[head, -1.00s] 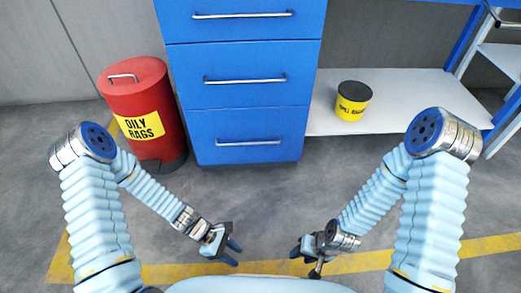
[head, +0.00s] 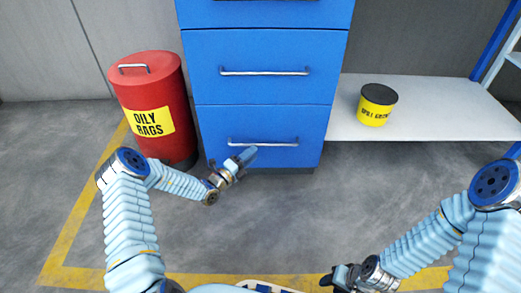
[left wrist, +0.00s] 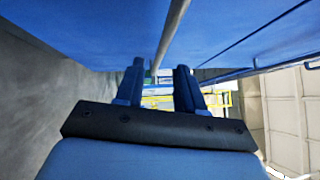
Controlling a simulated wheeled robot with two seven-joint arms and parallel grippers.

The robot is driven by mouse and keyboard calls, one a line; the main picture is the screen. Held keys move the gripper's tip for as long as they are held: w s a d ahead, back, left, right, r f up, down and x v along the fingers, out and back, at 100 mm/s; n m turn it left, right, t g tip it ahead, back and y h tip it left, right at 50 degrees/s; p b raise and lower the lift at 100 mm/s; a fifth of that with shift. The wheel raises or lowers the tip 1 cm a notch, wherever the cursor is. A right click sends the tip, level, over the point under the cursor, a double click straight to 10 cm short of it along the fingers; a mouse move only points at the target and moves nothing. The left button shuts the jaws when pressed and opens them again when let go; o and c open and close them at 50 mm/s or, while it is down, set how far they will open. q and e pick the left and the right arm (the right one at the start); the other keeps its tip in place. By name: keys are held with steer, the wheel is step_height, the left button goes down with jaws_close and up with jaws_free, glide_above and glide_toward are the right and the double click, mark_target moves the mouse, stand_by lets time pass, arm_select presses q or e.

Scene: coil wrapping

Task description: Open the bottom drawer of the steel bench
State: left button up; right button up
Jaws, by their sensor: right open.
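The bottom drawer (head: 300,120) of the blue steel bench is shut, its front flush with the drawer above. Its silver bar handle (head: 285,145) runs across the front. My left gripper (head: 246,154) is at the left part of this handle. In the left wrist view, the fingers of my left gripper (left wrist: 160,90) are apart, and the handle bar (left wrist: 174,28) runs up from the gap between them. I cannot tell whether a finger touches it. My right gripper (head: 335,278) is open and empty, low over the floor near the bottom edge.
A red oily-rags bin (head: 150,95) stands left of the drawers, close to my left arm. A black and yellow tub (head: 376,104) sits on the white lower shelf (head: 430,115) at right. The grey floor in front of the drawers is clear.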

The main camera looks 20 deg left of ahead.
arm_select(q)
steer(key=x, duration=0.5)
steer(key=shift+b, duration=0.3)
steer(key=shift+c, duration=0.3)
jaws_close()
